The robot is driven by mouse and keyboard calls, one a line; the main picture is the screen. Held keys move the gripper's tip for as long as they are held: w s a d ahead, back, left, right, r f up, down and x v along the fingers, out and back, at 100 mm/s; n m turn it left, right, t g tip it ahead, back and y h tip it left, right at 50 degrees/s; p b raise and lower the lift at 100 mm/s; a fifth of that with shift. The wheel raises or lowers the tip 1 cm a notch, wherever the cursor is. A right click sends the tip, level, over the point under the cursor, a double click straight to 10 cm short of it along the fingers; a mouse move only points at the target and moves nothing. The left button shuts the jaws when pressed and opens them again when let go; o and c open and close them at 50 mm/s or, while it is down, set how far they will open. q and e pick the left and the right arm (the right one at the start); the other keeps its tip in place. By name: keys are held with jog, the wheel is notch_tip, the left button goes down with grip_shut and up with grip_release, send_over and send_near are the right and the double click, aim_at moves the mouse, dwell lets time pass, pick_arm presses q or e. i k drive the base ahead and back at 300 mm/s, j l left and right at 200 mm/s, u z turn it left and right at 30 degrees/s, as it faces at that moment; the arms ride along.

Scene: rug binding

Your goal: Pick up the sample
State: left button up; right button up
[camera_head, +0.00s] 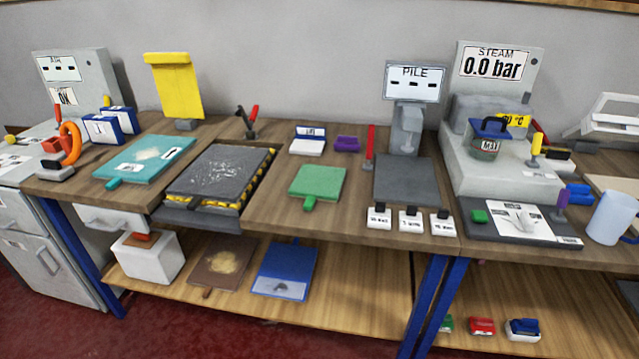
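Neither of my grippers is in view. Several flat pieces could be the sample, and I cannot tell which one is. A dark grey speckled slab (219,170) lies over a black and yellow striped edge, right of the teal board. A plain green tabbed pad (317,181) lies mid-bench. On the lower shelf lie a brown board with a tan patch (222,264) and a blue board with a pale patch (285,270).
The wooden bench (275,210) carries a PILE gauge (413,82) over a grey plate and a STEAM unit (495,64) reading 0.0 bar. The lower shelf's middle (365,290) is clear.

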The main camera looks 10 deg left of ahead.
aim_at(313, 182)
jog(key=i+l, duration=0.2)
jog(key=i, duration=0.25)
jog(key=i+l, duration=0.15)
jog(key=i, duration=0.3)
